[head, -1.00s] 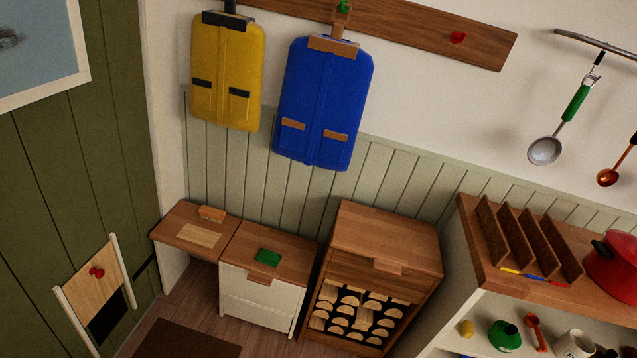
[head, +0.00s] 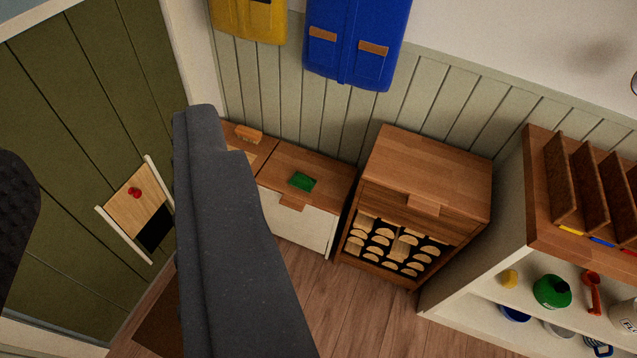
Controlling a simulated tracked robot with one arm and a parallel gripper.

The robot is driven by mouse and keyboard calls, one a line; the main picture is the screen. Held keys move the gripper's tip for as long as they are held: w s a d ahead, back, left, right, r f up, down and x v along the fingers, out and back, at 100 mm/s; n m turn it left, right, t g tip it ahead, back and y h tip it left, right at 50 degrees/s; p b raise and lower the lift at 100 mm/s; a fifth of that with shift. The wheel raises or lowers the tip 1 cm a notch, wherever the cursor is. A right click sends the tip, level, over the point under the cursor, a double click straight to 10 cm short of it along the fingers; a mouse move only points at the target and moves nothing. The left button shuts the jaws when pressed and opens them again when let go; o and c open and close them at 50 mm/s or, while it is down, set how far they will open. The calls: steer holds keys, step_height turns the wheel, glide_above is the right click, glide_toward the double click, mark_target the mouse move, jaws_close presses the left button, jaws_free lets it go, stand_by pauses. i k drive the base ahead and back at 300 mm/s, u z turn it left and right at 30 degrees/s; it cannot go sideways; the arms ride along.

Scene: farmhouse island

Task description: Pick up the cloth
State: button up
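A small flat green rectangle (head: 302,181) lies on the wooden top of the low white cabinet. It may be the cloth, but it is too small to be sure. No other thing that is clearly a cloth shows. A large dark grey part of mine (head: 225,240) crosses the lower left of the view, in front of the cabinet's left side. A black textured part shows at the left edge. I cannot tell whether these are my gripper's fingers. Nothing is seen held, and the green piece is well beyond these parts.
An orange-brown block (head: 248,134) lies on the surface left of the cabinet. A wooden log cabinet (head: 428,180) stands to the right, then a shelf unit (head: 545,190) with kitchen things. A folding seat (head: 135,205) is on the green wall. Wooden floor (head: 345,310) lies clear in front.

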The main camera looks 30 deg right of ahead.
mark_target(299, 180)
steer(key=z, duration=0.15)
steer(key=i, duration=1.9)
steer(key=z, duration=0.7)
